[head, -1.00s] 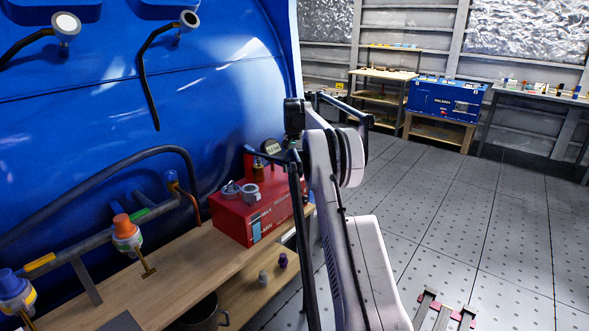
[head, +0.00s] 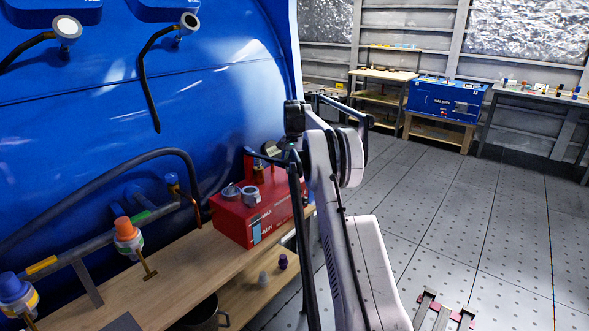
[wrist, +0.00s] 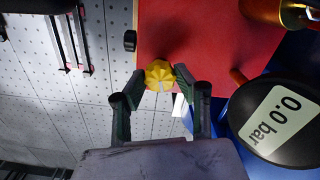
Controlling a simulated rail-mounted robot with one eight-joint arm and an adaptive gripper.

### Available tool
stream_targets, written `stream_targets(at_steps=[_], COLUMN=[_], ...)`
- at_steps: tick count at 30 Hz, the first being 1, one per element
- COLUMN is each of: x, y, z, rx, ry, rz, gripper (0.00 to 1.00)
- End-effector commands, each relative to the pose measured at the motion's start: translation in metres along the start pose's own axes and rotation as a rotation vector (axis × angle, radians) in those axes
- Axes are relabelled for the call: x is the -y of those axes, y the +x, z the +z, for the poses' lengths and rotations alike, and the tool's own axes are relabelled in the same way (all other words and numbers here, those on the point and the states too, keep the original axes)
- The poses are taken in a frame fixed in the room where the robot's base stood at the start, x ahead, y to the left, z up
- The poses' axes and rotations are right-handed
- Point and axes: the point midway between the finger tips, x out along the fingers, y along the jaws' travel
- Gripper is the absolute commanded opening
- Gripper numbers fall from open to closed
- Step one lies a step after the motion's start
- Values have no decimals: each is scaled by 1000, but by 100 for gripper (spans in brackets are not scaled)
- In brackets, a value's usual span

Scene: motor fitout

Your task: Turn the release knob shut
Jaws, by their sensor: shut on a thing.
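The yellow ribbed release knob (wrist: 160,73) sits at the edge of the red box (wrist: 205,45) in the wrist view. My gripper (wrist: 160,78) is shut on it, with one dark finger on each side. A round gauge (wrist: 282,120) reading 0.0 bar is to the right of the fingers. In the head view the red box (head: 258,208) stands on the wooden bench, and the gauge (head: 273,148) shows behind it. My arm reaches the box's far right side there, and the knob is hidden.
A brass fitting (wrist: 275,12) and a black knob (wrist: 130,41) are close by in the wrist view. The blue tank (head: 130,90) rises behind the bench (head: 190,265). A pipe with an orange-capped valve (head: 127,235) runs at left. The floor at right is mostly open.

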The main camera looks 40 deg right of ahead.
Motion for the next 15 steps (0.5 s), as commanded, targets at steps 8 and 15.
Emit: stream_targets(at_steps=[8,15], x=[0,0], y=[-1,-1], z=[0,0], rx=[0,0], ry=[258,487], rz=[0,0], gripper=[3,3])
